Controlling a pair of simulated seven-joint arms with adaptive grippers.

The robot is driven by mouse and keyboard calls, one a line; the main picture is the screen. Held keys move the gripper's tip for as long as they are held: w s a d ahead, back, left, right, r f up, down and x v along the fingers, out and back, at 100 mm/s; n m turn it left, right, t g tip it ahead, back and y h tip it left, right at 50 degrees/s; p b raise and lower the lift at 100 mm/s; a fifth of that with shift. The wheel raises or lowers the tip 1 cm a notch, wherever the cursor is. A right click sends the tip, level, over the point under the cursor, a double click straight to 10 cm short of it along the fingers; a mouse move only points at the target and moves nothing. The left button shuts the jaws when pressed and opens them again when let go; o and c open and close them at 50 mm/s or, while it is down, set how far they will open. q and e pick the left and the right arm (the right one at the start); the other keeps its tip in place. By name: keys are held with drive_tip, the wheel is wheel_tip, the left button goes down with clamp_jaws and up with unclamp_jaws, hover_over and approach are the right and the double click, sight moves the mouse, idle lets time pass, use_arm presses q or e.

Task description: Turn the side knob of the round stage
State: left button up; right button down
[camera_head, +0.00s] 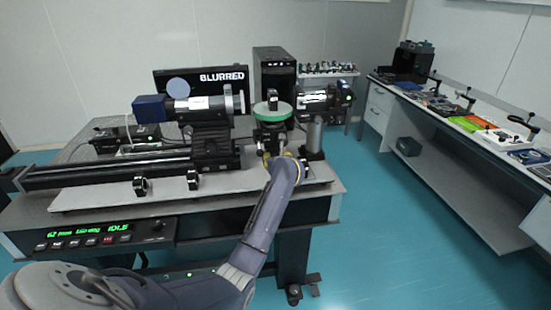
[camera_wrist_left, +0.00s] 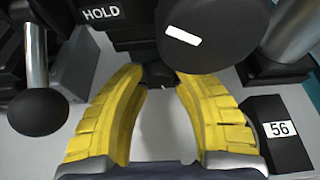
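The round stage shows in the head view as a green ring (camera_head: 272,111) on a black body, near the right end of the optical table. My left gripper (camera_head: 270,156) is low in front of the stage. In the left wrist view its two yellow fingers (camera_wrist_left: 160,76) point forward with a gap between them. A small dark part (camera_wrist_left: 157,74) lies at the fingertips; whether it is the side knob, and whether they touch it, is unclear. A large black round part with a white mark (camera_wrist_left: 212,32) is just beyond and above. My right gripper is not in view.
A black ball-ended lever (camera_wrist_left: 38,111) stands left of the fingers, and a small block reading 56 (camera_wrist_left: 281,131) stands right. In the head view a camera tube (camera_head: 205,104) on a rail is left of the stage. A monitor (camera_head: 200,82) reads BLURRED.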

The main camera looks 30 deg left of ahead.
use_arm(q)
drive_tip(key=o, duration=0.4)
drive_tip(key=shift+r, duration=0.1)
drive_tip(key=v, duration=1.2)
